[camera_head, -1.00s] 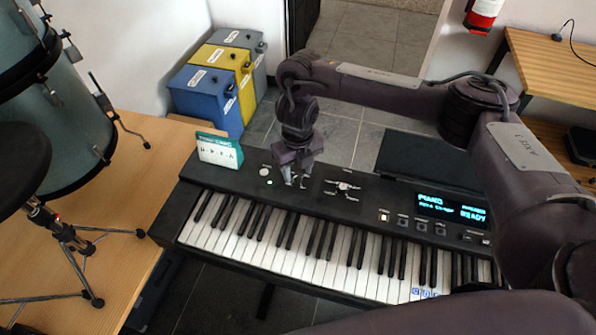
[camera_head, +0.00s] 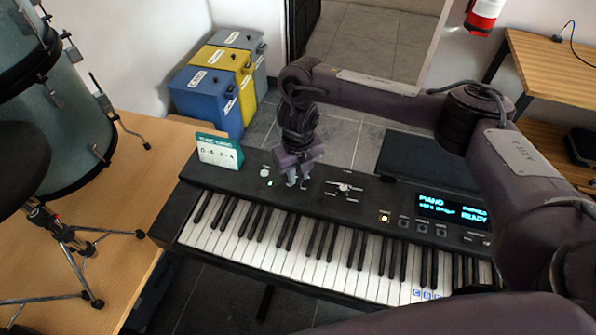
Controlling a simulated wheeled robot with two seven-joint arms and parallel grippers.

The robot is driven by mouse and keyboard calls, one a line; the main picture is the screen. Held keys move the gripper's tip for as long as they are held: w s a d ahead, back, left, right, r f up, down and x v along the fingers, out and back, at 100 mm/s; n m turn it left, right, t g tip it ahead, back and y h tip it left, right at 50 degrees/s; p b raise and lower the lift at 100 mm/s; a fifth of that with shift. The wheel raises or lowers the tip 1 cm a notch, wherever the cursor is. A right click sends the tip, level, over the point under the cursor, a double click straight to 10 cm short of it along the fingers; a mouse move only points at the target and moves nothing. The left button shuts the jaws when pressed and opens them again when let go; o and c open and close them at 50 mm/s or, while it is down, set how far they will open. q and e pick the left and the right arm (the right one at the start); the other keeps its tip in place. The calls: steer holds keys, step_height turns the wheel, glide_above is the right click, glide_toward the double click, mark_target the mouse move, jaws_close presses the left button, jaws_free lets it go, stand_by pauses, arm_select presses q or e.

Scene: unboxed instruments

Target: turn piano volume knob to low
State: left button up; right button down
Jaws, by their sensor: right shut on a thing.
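The black piano keyboard (camera_head: 204,176) stands in the middle with its control panel along the far side. My right gripper (camera_head: 297,182) points down at the left part of this panel. Its fingers are shut on a small knob at the panel surface, which they mostly hide, so its pointer and setting cannot be read. A round pale button (camera_head: 265,172) with a green light sits just left of the gripper. A pale control cluster (camera_head: 344,187) lies to its right. The lit display (camera_head: 451,209) reads PIANO and READY. My left gripper is not in view.
Blue, yellow and grey bins (camera_head: 206,92) stand at the back. Drums (camera_head: 65,130) and a stool are at left on a wooden platform (camera_head: 150,180). My right arm spans the right side.

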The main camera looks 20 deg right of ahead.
steer(key=m+p, duration=0.2)
steer(key=m, duration=0.2)
steer(key=shift+r+m, duration=0.1)
steer(key=shift+m, duration=0.3)
steer(key=m+p, duration=0.2)
steer(key=m, duration=0.2)
steer(key=shift+r+m, duration=0.1)
steer(key=shift+m, duration=0.2)
steer(key=m+p, duration=0.4)
steer(key=m, duration=0.1)
steer(key=shift+m+p, duration=0.9)
steer(key=shift+m, duration=0.7)
steer(key=c, duration=1.3)
jaws_free()
steer(key=shift+o, duration=0.2)
